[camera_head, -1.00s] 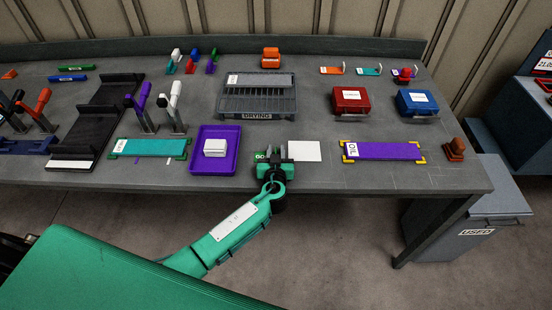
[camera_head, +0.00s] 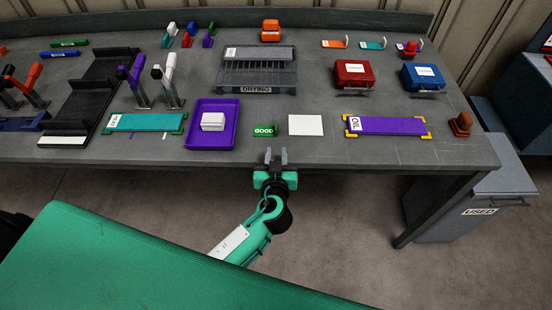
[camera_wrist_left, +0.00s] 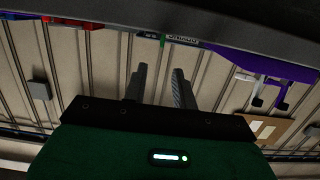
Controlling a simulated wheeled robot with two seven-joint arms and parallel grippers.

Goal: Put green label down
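The green label (camera_head: 264,130), marked "GOOD" in white, rests on the grey table near its front edge. It sits between the purple tray (camera_head: 197,143) and a white sheet (camera_head: 305,125). My left gripper (camera_head: 276,154) is open and empty, with a gap between its fingers. It is at the front edge of the table, nearer to me than the label and apart from it. In the left wrist view its two fingers (camera_wrist_left: 158,80) also stand apart with nothing between them. My right gripper is not in view.
The purple tray holds a white block (camera_head: 213,122). A drying rack (camera_head: 257,68) stands behind the label. A purple strip marked "OIL" (camera_head: 390,126) lies to the right, a teal strip (camera_head: 150,122) to the left. Bare tabletop lies between label and rack.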

